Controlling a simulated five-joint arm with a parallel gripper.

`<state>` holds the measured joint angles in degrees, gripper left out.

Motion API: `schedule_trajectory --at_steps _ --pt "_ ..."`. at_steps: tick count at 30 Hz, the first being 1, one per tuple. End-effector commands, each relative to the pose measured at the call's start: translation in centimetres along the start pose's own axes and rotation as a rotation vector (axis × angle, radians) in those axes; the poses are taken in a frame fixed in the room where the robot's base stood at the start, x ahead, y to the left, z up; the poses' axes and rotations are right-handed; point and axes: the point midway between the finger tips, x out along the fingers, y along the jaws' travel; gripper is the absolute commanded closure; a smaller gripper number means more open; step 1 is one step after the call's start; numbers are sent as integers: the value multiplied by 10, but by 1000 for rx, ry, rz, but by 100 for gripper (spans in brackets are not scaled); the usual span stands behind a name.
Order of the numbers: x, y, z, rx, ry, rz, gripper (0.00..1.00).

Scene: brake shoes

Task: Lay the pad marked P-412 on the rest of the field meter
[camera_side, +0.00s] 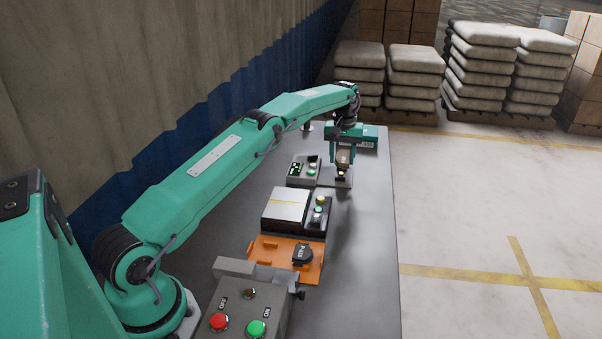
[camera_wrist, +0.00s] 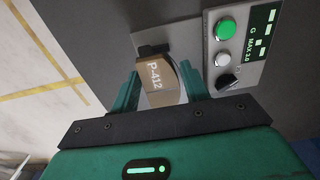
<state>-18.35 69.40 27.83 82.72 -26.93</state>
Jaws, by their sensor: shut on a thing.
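The brown pad marked P-412 (camera_wrist: 158,83) is between the two fingers of my gripper (camera_wrist: 158,92) in the wrist view, its lettering readable. In the side view my gripper (camera_side: 343,158) is shut on the pad (camera_side: 343,157), over the grey plate (camera_side: 345,183) beside the field meter (camera_side: 302,170). The meter shows a display, a green button and a black knob in the wrist view (camera_wrist: 235,50). A small dark block (camera_wrist: 150,49) shows at the pad's far end. I cannot tell whether the pad touches anything below.
A dark pad (camera_side: 302,254) lies on an orange fixture (camera_side: 262,250). Nearer is a grey box with red and green buttons (camera_side: 238,309). The bench's right side is clear.

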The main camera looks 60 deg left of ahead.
Motion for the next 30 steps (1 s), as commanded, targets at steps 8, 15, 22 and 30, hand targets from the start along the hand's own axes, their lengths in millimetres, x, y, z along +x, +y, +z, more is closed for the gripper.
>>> schedule_trajectory --at_steps 8,15,22,30 --pt "4 0 0 0 0 0 90" --pt "29 0 0 0 -1 -1 90" --pt "40 0 0 0 2 1 90" --pt "41 0 0 0 1 1 90"
